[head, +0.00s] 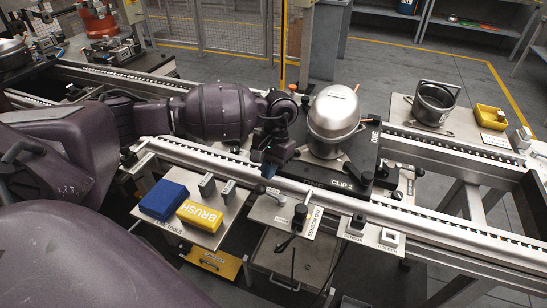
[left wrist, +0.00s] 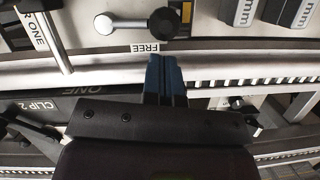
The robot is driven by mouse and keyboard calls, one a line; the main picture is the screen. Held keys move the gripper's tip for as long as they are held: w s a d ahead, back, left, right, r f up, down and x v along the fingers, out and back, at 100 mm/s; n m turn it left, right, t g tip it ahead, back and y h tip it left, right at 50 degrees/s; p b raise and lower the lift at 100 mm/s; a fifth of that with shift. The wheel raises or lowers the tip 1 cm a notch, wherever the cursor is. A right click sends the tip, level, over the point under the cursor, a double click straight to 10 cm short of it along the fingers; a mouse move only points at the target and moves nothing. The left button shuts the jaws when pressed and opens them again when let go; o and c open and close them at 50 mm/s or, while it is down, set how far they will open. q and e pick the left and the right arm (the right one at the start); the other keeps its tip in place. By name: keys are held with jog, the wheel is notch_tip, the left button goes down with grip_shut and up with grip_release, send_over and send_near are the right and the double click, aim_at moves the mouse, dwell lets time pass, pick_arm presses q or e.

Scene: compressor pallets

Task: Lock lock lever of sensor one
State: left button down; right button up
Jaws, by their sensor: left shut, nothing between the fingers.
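The sensor one lock lever (head: 271,194) is a short bar on the pale plate at the front of the rail. In the left wrist view the lever (left wrist: 133,23) lies crosswise, with a silver round end at left and a black knob at right. A FREE label (left wrist: 145,48) sits just below it, near the black knob. My left gripper (head: 267,172) is shut and empty. Its blue fingers (left wrist: 164,66) point at the plate, close to the FREE label and the black knob; whether they touch anything is unclear. My right gripper is not in view.
A silver compressor (head: 334,113) stands on the CLIP 2 pallet right of my gripper. An upright rod (left wrist: 55,42) stands beside the SENSOR ONE label. The metal rail (left wrist: 260,72) runs under my fingers.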

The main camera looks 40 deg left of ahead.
pick_arm(q)
jog(key=shift+s+f, duration=0.15)
jog(key=shift+s, duration=0.2)
dwell(0.3)
jog(key=shift+s+a+n, duration=0.1)
jog(key=shift+s+n, duration=0.35)
jog(key=shift+n, duration=0.35)
